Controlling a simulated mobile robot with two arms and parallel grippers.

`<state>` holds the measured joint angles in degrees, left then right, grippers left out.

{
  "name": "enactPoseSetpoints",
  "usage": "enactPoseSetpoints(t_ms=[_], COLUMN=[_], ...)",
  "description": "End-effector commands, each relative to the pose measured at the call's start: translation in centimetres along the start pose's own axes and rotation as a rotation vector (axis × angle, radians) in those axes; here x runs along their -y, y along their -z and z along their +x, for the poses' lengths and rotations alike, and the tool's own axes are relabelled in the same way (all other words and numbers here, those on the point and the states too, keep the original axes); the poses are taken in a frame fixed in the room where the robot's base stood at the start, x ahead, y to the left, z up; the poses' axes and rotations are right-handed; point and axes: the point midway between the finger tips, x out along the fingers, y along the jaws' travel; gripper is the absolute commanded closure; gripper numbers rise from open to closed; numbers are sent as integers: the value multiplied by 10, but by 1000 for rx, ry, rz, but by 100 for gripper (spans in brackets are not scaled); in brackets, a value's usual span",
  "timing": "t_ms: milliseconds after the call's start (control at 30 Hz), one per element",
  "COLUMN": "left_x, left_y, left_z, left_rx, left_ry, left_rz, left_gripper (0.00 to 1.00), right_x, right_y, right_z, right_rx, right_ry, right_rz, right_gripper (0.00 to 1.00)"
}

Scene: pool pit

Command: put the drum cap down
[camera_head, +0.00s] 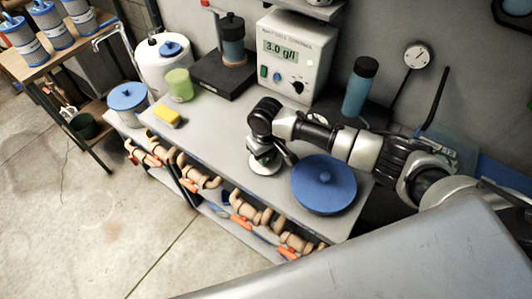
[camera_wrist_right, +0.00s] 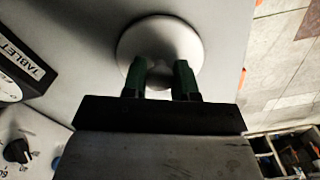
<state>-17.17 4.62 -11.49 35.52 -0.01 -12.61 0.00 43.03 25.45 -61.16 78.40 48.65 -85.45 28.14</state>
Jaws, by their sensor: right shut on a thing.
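My right gripper (camera_head: 262,150) points down over the grey bench, near its front edge. Its green-tipped fingers (camera_wrist_right: 160,78) are shut on a pale, round cap, which seems to be the drum cap (camera_wrist_right: 158,32). In the head view the cap (camera_head: 266,166) shows under the gripper as a whitish disc, partly hidden by the fingers. It is at or just above the bench top; I cannot tell if it touches. My left gripper is not in view.
A large blue lid (camera_head: 324,184) lies on the bench just right of the cap. A yellow sponge (camera_head: 166,117), a green cup (camera_head: 180,85) and a test meter (camera_head: 295,55) stand left and behind. Bare bench (camera_head: 215,135) lies left of the gripper. Pipe fittings fill the shelf below.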

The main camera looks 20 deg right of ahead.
Motion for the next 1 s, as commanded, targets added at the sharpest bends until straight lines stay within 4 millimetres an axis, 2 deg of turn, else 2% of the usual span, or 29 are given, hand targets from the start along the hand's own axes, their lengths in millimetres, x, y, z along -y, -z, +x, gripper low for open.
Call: enactPoseSetpoints(t_ms=[200,233,367,733,867,1000], left_x=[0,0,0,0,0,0], left_y=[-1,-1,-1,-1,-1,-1], left_z=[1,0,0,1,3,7], left_rx=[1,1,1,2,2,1], left_ry=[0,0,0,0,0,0], left_rz=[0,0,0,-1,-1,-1], left_gripper=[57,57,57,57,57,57], right_x=[0,0,0,0,0,0], right_y=[0,0,0,1,1,1], right_z=[3,3,2,-4,-23,-53], right_rx=[1,1,1,-2,-3,-6], right_ry=[1,0,0,1,2,1], right_rz=[1,1,1,0,1,0], right_gripper=[95,67,47,46,46,46])
